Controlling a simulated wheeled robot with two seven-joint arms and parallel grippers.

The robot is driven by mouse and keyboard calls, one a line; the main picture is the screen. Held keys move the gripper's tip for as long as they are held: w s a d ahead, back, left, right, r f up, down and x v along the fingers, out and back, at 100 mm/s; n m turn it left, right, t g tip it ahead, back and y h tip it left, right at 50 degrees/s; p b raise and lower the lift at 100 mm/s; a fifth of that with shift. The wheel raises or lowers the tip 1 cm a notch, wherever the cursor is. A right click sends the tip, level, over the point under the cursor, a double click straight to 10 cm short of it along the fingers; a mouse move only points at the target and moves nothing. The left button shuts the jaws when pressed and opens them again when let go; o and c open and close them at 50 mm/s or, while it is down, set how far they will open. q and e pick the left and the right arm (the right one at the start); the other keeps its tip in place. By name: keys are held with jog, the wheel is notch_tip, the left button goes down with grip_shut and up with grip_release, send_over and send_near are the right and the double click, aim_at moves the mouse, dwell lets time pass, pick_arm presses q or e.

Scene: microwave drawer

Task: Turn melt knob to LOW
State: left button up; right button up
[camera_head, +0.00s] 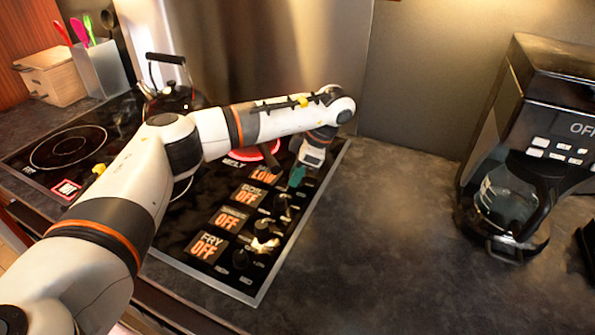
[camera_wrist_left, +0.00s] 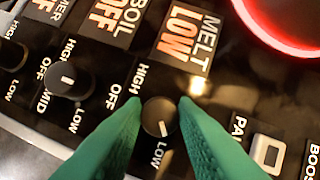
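The melt knob (camera_wrist_left: 160,117) is a small round black dial with a light pointer mark, which faces the LOW label. The melt display (camera_wrist_left: 183,37) lights up orange with LOW; it also shows in the head view (camera_head: 264,174). My left gripper (camera_wrist_left: 160,106) has its two green fingers on either side of the melt knob, close against its sides. In the head view my left gripper (camera_head: 297,176) is over the cooktop's right edge and hides the knob. My right gripper is in neither view.
The boil knob (camera_wrist_left: 70,80) sits beside it. The boil display (camera_head: 248,195) and fry display (camera_head: 207,247) read OFF. A burner (camera_head: 244,154) glows red. A kettle (camera_head: 171,98) stands behind; a coffee maker (camera_head: 530,130) stands right. The counter (camera_head: 390,240) between is clear.

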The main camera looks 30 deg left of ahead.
pick_arm(q)
jog(key=shift+m, duration=0.3)
jog(key=shift+c, duration=0.3)
jog(key=m+t, duration=0.1)
jog(key=m, duration=0.1)
jog(key=shift+m, duration=0.3)
jog(key=o, duration=1)
jog(key=b+v, duration=0.1)
jog(key=v, duration=1.1)
jog(key=shift+s+d+b, duration=0.15)
jog(key=shift+d+b, duration=0.05)
jog(key=shift+b, duration=0.1)
